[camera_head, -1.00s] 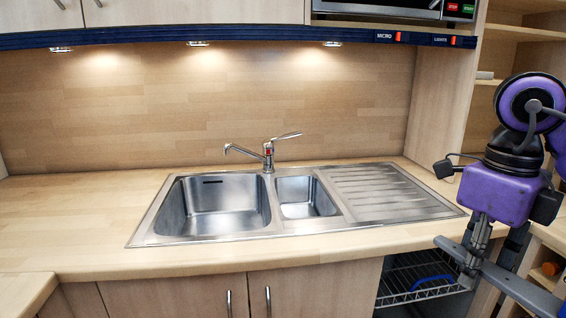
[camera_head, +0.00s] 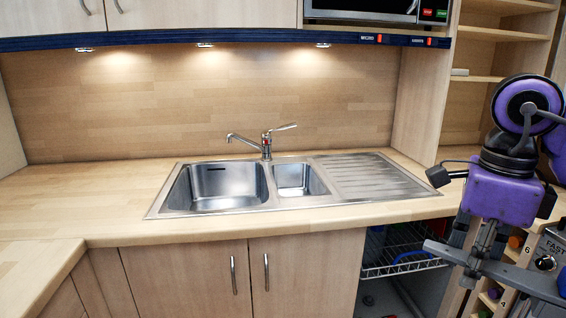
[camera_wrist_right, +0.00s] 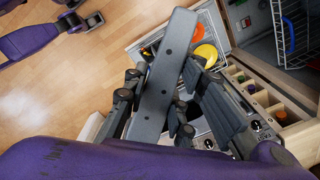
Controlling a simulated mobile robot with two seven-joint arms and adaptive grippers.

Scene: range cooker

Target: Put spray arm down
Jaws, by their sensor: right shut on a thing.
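The spray arm (camera_head: 508,276) is a long flat grey bar. My right gripper (camera_head: 478,250) is shut on it near its middle, to the right of the counter front. In the head view the bar slopes down to the right and its right end runs toward the picture edge. In the right wrist view the spray arm (camera_wrist_right: 164,70) lies between the dark fingers, with its far end above an open rack. The fingers hide part of it. My left gripper cannot be made out in either view.
The sink (camera_head: 215,187) and clear wooden counter (camera_head: 85,200) are at left. A wire basket (camera_head: 405,250) sits in the opening below.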

